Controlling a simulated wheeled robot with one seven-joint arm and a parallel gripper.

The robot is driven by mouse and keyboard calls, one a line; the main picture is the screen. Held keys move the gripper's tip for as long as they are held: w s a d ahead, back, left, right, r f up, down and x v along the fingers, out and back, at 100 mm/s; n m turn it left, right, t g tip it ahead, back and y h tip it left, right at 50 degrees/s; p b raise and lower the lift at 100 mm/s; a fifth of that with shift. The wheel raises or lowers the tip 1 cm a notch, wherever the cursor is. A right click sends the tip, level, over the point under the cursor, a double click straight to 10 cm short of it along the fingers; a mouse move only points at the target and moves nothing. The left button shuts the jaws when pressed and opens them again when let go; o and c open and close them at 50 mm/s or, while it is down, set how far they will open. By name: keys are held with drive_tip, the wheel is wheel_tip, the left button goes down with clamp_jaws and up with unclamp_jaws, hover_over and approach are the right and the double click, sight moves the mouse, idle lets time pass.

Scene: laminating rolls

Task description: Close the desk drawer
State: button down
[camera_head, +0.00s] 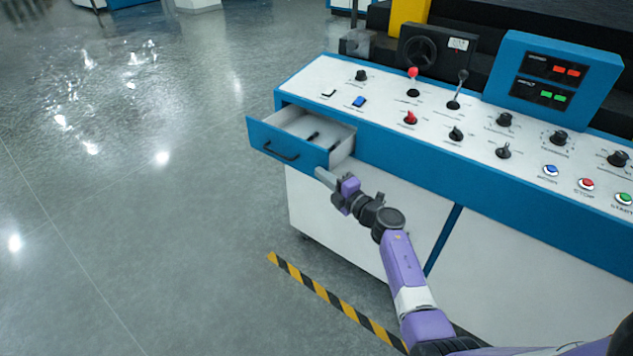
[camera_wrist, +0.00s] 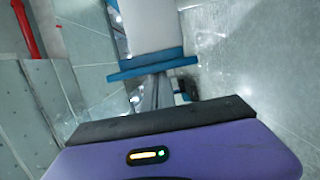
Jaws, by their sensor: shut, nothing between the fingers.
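The desk drawer (camera_head: 309,158) stands pulled out at the left end of the blue and white control desk (camera_head: 400,152). Its blue front carries a dark bar handle (camera_head: 281,150), and its white inside shows from above. My gripper (camera_head: 321,174) is shut and empty, by the lower right end of the drawer front. I cannot tell whether it touches the drawer. In the wrist view, the gripper's narrow grey fingers (camera_wrist: 150,92) point toward a blue edge with a white surface beyond it.
Small dark items (camera_head: 313,136) lie in the drawer. The desk top holds knobs, levers, buttons and a blue display box (camera_head: 552,78). A yellow and black floor stripe (camera_head: 330,297) runs in front of the desk. The grey floor (camera_head: 130,200) at the left is clear.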

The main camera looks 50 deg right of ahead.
sight(342, 152)
drive_tip(key=d+b, duration=0.1)
drive_tip(key=d, duration=0.4)
drive_tip(key=d+b, duration=0.2)
drive_tip(key=d, duration=0.4)
drive_tip(key=shift+w+d+f, duration=0.1)
drive_tip(key=shift+w+d, duration=0.05)
drive_tip(key=shift+w, duration=0.05)
drive_tip(key=shift+d, duration=0.6)
drive_tip(key=shift+a, duration=0.1)
